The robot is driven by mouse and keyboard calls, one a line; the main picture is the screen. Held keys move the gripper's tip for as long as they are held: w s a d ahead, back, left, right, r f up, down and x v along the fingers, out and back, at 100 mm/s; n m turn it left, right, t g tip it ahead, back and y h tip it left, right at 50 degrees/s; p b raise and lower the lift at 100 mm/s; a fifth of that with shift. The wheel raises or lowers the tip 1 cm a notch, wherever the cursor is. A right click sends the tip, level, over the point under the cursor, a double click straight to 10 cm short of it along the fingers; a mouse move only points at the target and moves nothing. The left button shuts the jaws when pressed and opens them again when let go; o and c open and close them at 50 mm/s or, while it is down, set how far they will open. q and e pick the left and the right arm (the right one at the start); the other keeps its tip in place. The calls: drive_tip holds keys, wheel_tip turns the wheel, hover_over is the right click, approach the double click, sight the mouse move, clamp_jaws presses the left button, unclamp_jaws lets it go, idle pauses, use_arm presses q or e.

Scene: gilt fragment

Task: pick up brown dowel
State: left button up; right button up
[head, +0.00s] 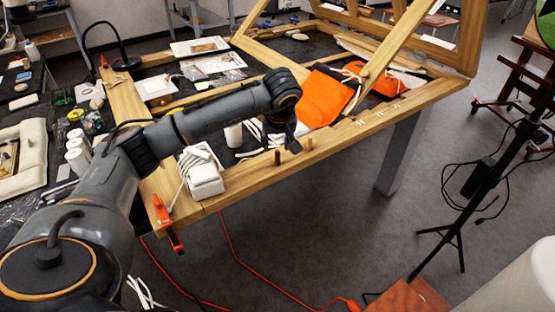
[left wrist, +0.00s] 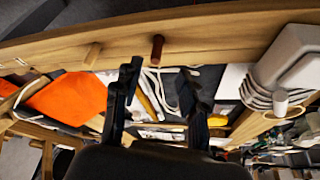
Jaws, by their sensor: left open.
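A dark brown dowel (head: 277,157) stands upright at the front rail of the wooden frame table (head: 345,126). A lighter wooden dowel (head: 309,144) stands to its right. My left gripper (head: 296,129) is above and behind the rail, close to both dowels but apart from them. In the left wrist view my left gripper (left wrist: 158,82) has its two fingers spread and nothing between them. There the brown dowel (left wrist: 157,48) shows just beyond the gap between the fingertips, and the lighter dowel (left wrist: 93,53) is to the left. My right gripper is not in view.
A white box with coiled cord (head: 203,175) sits on the frame's left corner, above an orange clamp (head: 168,228). An orange cloth (head: 322,100) lies right of my gripper. Slanted wooden beams (head: 397,45) rise behind. Floor in front is mostly clear.

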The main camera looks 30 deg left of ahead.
sight(277, 152)
use_arm(q)
drive_tip(key=shift+w+f, duration=0.2)
drive_tip(key=shift+f, duration=0.05)
drive_tip(key=p+x, duration=0.1)
drive_tip(key=x, duration=0.2)
drive_tip(key=shift+w+f+p, duration=0.25)
drive_tip(key=shift+w+p, duration=0.05)
drive_tip(key=shift+p, duration=0.1)
drive_tip(key=shift+w+a+f, duration=0.2)
drive_tip(key=shift+f, duration=0.25)
drive_tip(key=c, duration=0.8)
